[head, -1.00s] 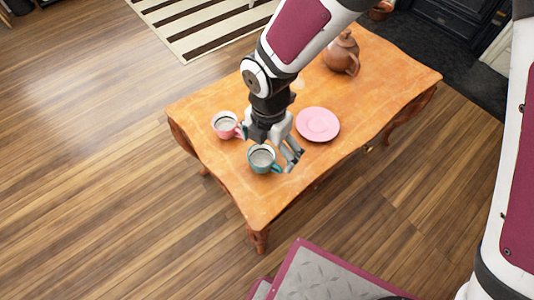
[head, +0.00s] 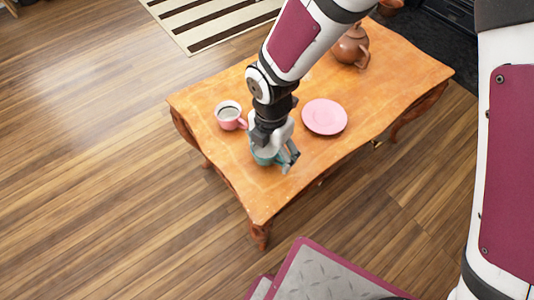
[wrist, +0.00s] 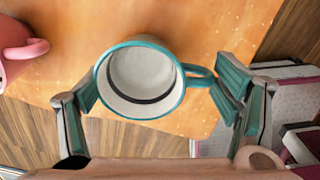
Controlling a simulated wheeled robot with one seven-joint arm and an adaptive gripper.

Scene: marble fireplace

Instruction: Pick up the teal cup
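The teal cup (head: 262,158) stands upright on the wooden table, mostly hidden behind my gripper (head: 280,157) in the head view. In the wrist view the cup (wrist: 140,72) shows its pale, empty-looking inside and teal rim, with its handle pointing right. My gripper (wrist: 160,100) is open, with one finger left of the cup and the other right of it by the handle. The left finger is close to the cup wall and the right one is at the handle's end. I cannot tell whether either touches.
A pink cup (head: 229,115) stands just left of the teal cup, and it shows at the left edge of the wrist view (wrist: 18,50). A pink plate (head: 325,116) and a brown teapot (head: 351,46) are on the table (head: 405,65). The table's front edge is close to the teal cup.

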